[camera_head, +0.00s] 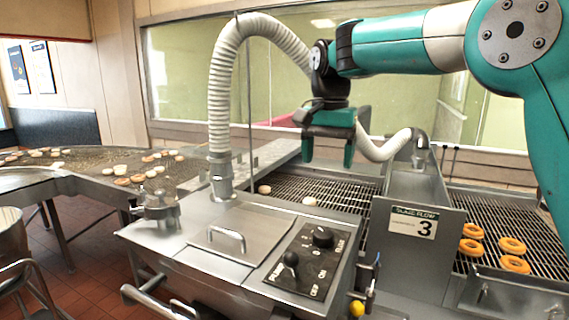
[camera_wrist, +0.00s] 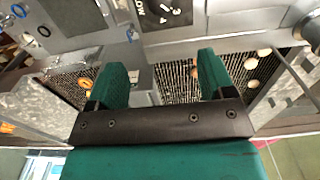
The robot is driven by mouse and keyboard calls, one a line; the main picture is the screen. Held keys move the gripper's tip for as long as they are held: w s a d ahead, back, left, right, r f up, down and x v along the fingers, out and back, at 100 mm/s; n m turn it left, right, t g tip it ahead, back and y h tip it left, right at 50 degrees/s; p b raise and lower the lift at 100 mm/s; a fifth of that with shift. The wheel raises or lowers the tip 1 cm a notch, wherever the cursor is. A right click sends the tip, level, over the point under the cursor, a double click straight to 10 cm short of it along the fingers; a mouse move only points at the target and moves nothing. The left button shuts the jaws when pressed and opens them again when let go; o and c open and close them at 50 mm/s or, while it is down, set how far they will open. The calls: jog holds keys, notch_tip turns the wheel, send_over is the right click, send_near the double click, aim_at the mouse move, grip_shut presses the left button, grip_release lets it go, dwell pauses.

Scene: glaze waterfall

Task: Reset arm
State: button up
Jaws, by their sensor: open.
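My gripper (camera_head: 329,150) hangs fingers down above the conveyor behind the control panel, near the window. Its two green fingers stand apart with nothing between them. The wrist view shows the same open gripper (camera_wrist: 163,72) with conveyor mesh and grey metal beyond it. My teal arm reaches in from the right in the head view. The task names no other object.
A ribbed white hose (camera_head: 222,90) arches close left of my gripper. A control panel (camera_head: 305,262) with knobs is in front. Orange donuts (camera_head: 514,264) lie on the right conveyor, pale ones (camera_head: 310,201) on the middle one. A metal divider (camera_head: 425,235) stands between.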

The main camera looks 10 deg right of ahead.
jog(key=s+a+f+n+y, duration=0.1)
jog(key=s+f+n, duration=0.3)
jog(key=s, duration=0.6)
jog(key=s+a+f+n+y+b, duration=0.1)
jog(key=s+f+n, duration=0.3)
jog(key=s, duration=0.6)
jog(key=s+a+f+n+y, duration=0.2)
jog(key=s+f+n, duration=0.2)
jog(key=s, duration=0.7)
jog(key=shift+a+n, duration=0.4)
jog(key=shift+n, duration=0.8)
jog(key=shift+d, duration=0.15)
